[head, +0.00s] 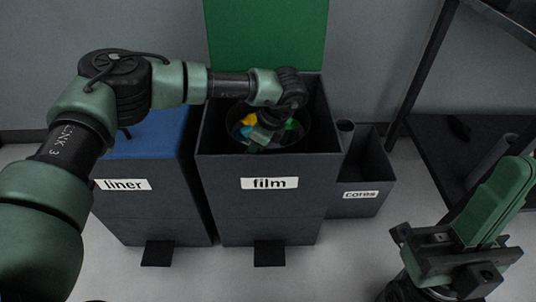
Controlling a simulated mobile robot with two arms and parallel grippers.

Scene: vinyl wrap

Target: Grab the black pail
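The black pail (304,126) is a round dark tub inside the open bin labelled film. Yellow, green and blue scraps (247,122) show in it. My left arm reaches in from the left and bends down over the bin. My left gripper (262,137) is down at the pail's mouth among the scraps. Its fingers are mostly hidden by the wrist, and whether they hold the pail cannot be seen. My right gripper (452,262) is at the lower right, over the floor and away from the bins. Its finger gap is not clear.
The film bin (268,208) has its green lid (266,35) raised at the back. The liner bin (150,207) with a blue lid stands to its left. A smaller cores bin (362,205) stands to its right. A dark rack (425,75) is at the right. Floor in front is clear.

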